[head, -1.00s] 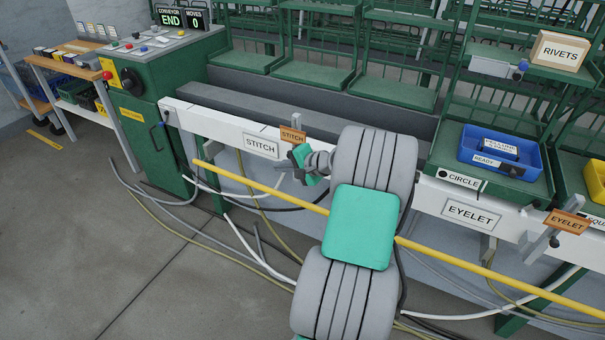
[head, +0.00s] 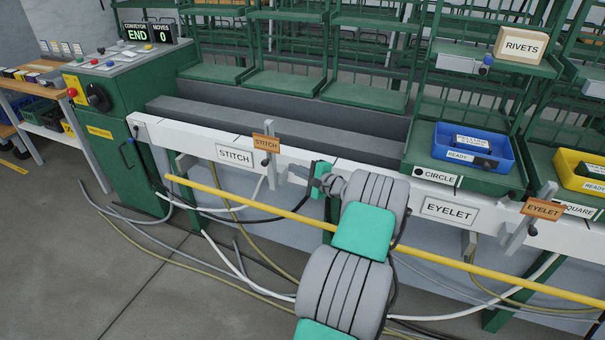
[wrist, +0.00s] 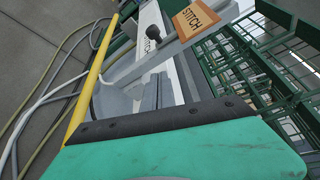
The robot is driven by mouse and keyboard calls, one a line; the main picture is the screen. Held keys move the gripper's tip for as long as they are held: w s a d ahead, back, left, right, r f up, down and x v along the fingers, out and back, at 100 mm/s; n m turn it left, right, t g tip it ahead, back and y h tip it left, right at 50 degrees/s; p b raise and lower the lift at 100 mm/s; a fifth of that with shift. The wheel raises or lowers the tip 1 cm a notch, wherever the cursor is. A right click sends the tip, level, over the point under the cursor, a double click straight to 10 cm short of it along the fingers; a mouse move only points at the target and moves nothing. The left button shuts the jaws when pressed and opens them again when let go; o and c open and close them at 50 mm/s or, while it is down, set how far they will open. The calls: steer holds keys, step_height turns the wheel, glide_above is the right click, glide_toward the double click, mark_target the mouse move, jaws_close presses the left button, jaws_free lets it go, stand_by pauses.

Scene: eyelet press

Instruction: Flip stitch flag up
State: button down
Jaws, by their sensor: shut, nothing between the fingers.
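The stitch flag (head: 266,142) is a small orange plate lettered STITCH, on a grey post at the white rail, above and right of the white STITCH sign (head: 235,156). A dark round knob (head: 265,162) sits just below the plate. In the wrist view the flag (wrist: 198,17) is at the top, on a grey bar with the dark knob (wrist: 153,32) beside it. My gripper (head: 312,183), teal and dark, is shut and empty, to the right of the flag and slightly lower, apart from it. My wrist hides part of the rail.
A yellow bar (head: 220,193) runs along the front of the white rail (head: 185,139). The orange EYELET flag (head: 543,209) stands on the right. Blue (head: 473,147) and yellow bins sit on the green shelves. Cables lie on the floor.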

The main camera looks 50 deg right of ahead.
mark_target(270, 161)
steer(key=w, duration=0.1)
steer(key=w+a, duration=0.1)
steer(key=w, duration=0.1)
steer(key=w+a, duration=0.1)
steer(key=shift+w+a+r, duration=0.25)
steer(key=shift+w+r, duration=0.05)
steer(key=shift+w, duration=0.1)
steer(key=shift+w+a, duration=0.15)
steer(key=shift+a, duration=0.35)
steer(key=shift+a+r+p, duration=0.1)
steer(key=shift+p, duration=0.2)
